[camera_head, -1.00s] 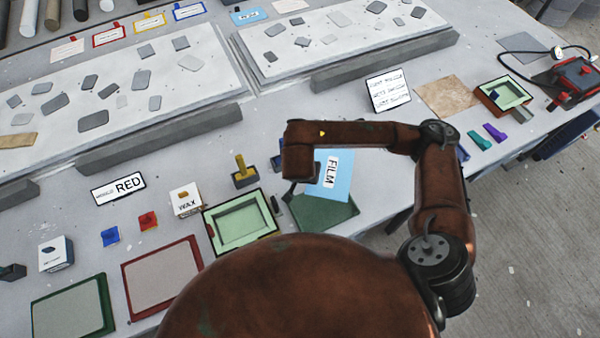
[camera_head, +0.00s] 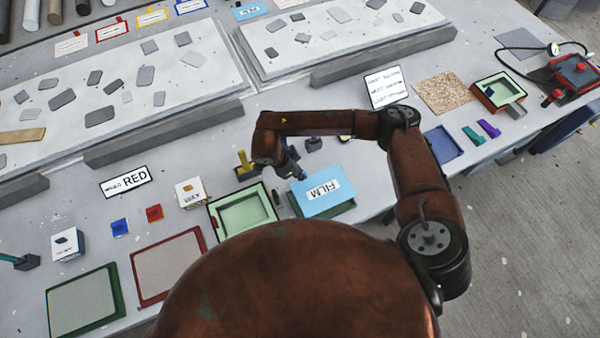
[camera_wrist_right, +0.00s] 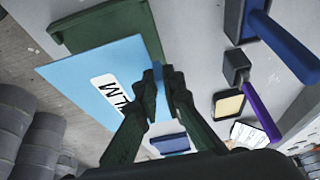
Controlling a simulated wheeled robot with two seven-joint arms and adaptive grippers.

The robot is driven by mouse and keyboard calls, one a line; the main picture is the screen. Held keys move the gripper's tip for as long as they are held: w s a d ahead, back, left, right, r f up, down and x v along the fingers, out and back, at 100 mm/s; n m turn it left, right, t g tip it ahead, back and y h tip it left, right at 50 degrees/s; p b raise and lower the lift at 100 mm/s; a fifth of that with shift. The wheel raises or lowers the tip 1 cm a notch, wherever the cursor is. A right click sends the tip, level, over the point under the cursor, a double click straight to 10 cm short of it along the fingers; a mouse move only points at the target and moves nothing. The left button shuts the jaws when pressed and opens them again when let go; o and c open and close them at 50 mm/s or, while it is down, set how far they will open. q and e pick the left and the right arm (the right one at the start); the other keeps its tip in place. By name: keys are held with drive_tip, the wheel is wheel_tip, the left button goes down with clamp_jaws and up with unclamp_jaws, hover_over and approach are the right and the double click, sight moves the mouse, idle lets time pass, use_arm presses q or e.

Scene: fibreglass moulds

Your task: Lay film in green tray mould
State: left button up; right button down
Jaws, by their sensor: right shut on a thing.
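The film is a light blue sheet labelled FILM (camera_head: 335,204), also in the right wrist view (camera_wrist_right: 75,72). My right gripper (camera_head: 296,176) is shut on a narrow blue part at the film's edge; the fingertips (camera_wrist_right: 160,75) show in the wrist view. The film lies nearly flat over the dark green tray mould (camera_head: 352,208) and hides most of it. In the wrist view the tray's green rim (camera_wrist_right: 75,40) shows past the film. I cannot tell whether film and tray touch. My left gripper is not in view.
A tray with a pale green inside (camera_head: 243,216) stands left of the film. Nearby are a yellow-handled tool (camera_head: 246,163), a purple-handled tool (camera_head: 314,143) and a WAX box (camera_head: 190,193). A blue tray (camera_head: 442,144) lies right of my arm. The table's front edge is close.

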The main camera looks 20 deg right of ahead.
sight(300, 182)
drive_tip(key=shift+f+b, duration=1)
drive_tip(key=shift+b, duration=0.05)
drive_tip(key=shift+f+b, duration=2.05)
drive_tip(key=shift+f, duration=0.35)
drive_tip(key=shift+f+b, duration=0.2)
drive_tip(key=shift+b, duration=0.25)
drive_tip(key=shift+f, duration=0.2)
drive_tip(key=shift+f+b, duration=0.55)
drive_tip(key=shift+b, duration=0.15)
drive_tip(key=c, duration=2)
unclamp_jaws()
